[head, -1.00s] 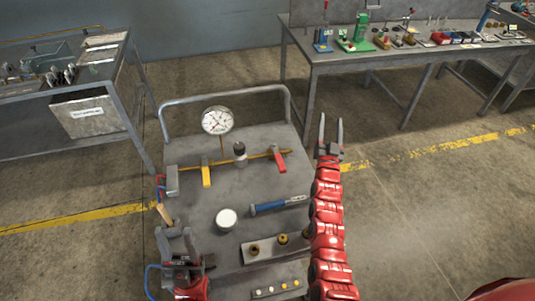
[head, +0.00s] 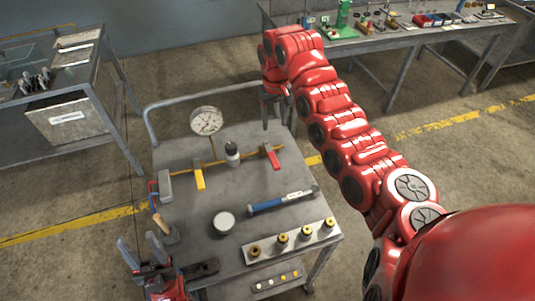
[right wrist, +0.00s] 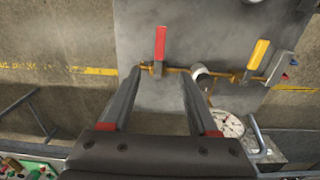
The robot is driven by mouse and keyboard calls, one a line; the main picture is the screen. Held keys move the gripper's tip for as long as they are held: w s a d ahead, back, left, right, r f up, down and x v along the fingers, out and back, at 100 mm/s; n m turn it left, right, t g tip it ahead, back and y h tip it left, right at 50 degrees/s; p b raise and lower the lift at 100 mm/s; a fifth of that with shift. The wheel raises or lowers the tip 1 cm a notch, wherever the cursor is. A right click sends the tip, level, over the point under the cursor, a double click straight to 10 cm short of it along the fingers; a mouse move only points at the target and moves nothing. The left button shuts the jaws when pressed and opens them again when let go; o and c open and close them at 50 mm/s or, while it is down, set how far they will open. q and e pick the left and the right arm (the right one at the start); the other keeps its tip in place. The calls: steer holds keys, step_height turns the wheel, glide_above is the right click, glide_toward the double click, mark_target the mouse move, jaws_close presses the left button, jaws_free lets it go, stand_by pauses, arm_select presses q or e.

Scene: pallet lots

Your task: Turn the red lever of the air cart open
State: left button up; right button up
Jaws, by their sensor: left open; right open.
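The air cart (head: 185,150) stands in front of me with a brass pipe across its top. The red lever (head: 271,157) sits at the pipe's right end and lies across the pipe. My right gripper (head: 278,110) is open over the cart's far right side, largely hidden by its own arm. In the right wrist view the red lever (right wrist: 160,45) lies beyond the open fingertips (right wrist: 161,76), roughly centred between them; I see nothing gripped. My left gripper (head: 145,258) is open and empty by the cart's near left corner.
A yellow lever (head: 199,178), a dark-topped cylinder (head: 232,152) and a pressure gauge (head: 206,121) are along the pipe. A blue-handled tool (head: 283,202) and a round white-topped object (head: 223,222) lie nearer. The cart's handle rail (head: 185,98) rises behind.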

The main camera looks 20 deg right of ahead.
steer(key=p, duration=0.4)
glide_above(274, 159)
step_height(274, 159, down, 11)
steer(key=shift+s+a+r, duration=0.1)
steer(key=shift+s+r, duration=0.05)
step_height(274, 159, down, 5)
steer(key=shift+f, duration=0.8)
jaws_close()
stand_by(0.5)
